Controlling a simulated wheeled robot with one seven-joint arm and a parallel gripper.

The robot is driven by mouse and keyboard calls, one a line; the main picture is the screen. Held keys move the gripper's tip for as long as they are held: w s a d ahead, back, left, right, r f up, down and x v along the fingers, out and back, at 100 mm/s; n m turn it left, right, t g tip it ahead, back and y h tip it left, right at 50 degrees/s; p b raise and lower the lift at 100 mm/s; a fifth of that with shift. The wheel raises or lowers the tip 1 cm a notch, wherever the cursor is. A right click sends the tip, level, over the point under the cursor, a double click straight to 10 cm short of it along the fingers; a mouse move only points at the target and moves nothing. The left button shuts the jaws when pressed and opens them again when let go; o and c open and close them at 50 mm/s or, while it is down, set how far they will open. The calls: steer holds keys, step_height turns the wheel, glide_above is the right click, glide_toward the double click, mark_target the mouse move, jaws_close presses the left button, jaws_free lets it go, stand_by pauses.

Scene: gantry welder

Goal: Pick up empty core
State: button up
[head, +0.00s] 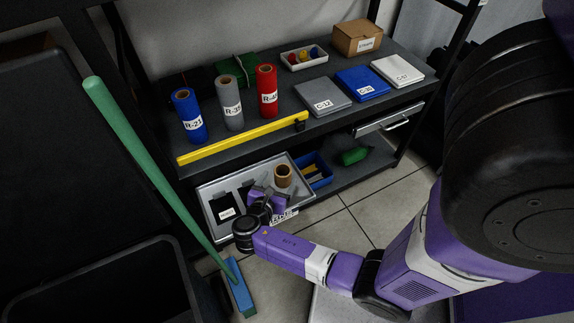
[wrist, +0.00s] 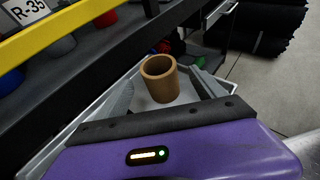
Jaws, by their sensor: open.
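The empty core is a short brown cardboard tube (head: 283,176) with an open top, standing upright in a grey tray (head: 205,211) on the lower shelf. In the wrist view the core (wrist: 160,86) is ahead, in the middle of the picture. My gripper (head: 272,188) is over the tray, just left of and in front of the core. Its two grey fingers are spread apart in the wrist view (wrist: 163,92), one on each side of the core in the picture, with nothing held. I cannot tell whether the core is fully between the fingertips.
A yellow bar (head: 235,140) runs along the upper shelf's front edge, above the tray. Blue, grey and red rolls (head: 266,95) stand on that shelf. A blue bin (head: 313,170) and a green object (head: 354,156) are right of the tray. A green-handled broom (head: 140,150) leans at left.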

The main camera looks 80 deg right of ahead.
mark_target(285, 168)
steer(key=shift+x, duration=3.95)
steer(key=shift+r, duration=0.1)
steer(key=c, duration=1.4)
steer(key=shift+c, duration=0.2)
steer(key=shift+r, duration=0.1)
